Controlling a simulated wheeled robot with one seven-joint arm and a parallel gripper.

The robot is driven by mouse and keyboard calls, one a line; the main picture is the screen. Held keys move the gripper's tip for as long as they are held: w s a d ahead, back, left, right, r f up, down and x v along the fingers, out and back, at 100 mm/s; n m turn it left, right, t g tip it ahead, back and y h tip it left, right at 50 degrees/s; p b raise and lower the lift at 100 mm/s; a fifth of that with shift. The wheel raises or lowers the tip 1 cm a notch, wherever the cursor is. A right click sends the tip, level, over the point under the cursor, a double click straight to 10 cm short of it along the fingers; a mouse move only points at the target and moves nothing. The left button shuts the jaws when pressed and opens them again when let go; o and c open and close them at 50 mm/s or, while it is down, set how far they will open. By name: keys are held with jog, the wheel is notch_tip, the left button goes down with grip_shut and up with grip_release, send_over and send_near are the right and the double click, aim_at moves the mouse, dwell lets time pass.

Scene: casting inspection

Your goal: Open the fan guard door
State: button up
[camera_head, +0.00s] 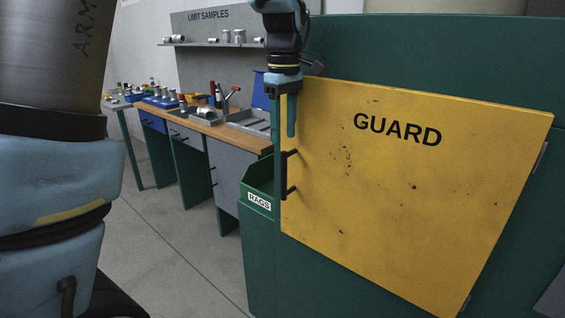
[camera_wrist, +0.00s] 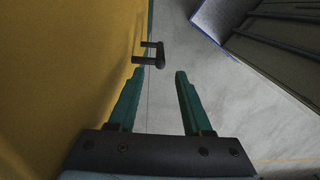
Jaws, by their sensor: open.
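The fan guard door (camera_head: 400,190) is a yellow panel marked GUARD on a green housing, and it looks shut. Its dark bar handle (camera_head: 285,176) stands upright near the door's left edge. My gripper (camera_head: 284,138) points down above the handle, close to the door's upper left edge. The yellow door face (camera_wrist: 60,80) fills the left side, near the left finger.
A green bin labelled RAGS (camera_head: 259,201) stands just left of the door. A workbench (camera_head: 200,123) with trays and small parts runs behind it, below a LIMIT SAMPLES shelf (camera_head: 215,44). Grey floor (camera_head: 165,250) is clear at the left of the housing.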

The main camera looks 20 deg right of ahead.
notch_tip(320, 180, down, 9)
jog(key=shift+f+p, duration=0.1)
jog(key=shift+p, duration=0.45)
jog(key=shift+s, duration=0.1)
jog(key=shift+c, duration=0.3)
grip_shut()
dwell(0.7)
